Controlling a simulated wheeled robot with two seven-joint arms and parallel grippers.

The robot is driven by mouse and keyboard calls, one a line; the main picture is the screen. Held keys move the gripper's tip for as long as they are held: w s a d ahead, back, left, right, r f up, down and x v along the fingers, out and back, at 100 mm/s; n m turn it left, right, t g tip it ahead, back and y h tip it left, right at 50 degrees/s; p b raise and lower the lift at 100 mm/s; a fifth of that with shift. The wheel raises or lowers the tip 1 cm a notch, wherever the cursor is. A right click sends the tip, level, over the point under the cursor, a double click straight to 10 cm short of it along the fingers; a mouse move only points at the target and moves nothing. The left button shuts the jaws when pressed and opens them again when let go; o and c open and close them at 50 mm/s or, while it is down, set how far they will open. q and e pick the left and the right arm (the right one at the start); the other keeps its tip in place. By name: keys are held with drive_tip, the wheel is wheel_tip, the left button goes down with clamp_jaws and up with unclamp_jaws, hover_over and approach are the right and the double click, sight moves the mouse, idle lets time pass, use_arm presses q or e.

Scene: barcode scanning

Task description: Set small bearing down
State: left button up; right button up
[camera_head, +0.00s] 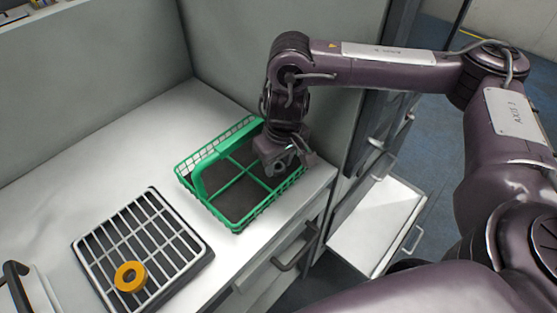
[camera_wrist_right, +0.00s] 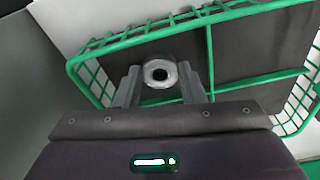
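The small bearing (camera_wrist_right: 160,74) is a silver ring with a dark hole, seen in the right wrist view between the two fingers of my right gripper (camera_wrist_right: 160,84). The fingers are shut on it. In the head view my right gripper (camera_head: 289,160) is over the right part of a green wire basket (camera_head: 236,226), pointing down. There the bearing is a small grey shape at the fingertips. The gap between bearing and basket floor is hard to judge. My left gripper is not in view.
An orange ring (camera_head: 130,276) lies on a black tray with a pale grid (camera_head: 160,232), left of the basket. The basket has a thick green handle (camera_head: 199,187) and dividers. Grey walls (camera_head: 270,60) stand behind. An open drawer (camera_head: 375,225) is at right, below the tabletop.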

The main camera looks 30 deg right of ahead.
sight(282, 170)
drive_tip(key=o, duration=0.4)
wheel_tip(282, 170, up, 12)
drive_tip(key=s+p, duration=0.1)
drive_tip(key=p, duration=0.3)
drive_tip(key=shift+s+r, duration=0.15)
drive_tip(key=shift+s, duration=0.1)
drive_tip(key=shift+d, duration=0.1)
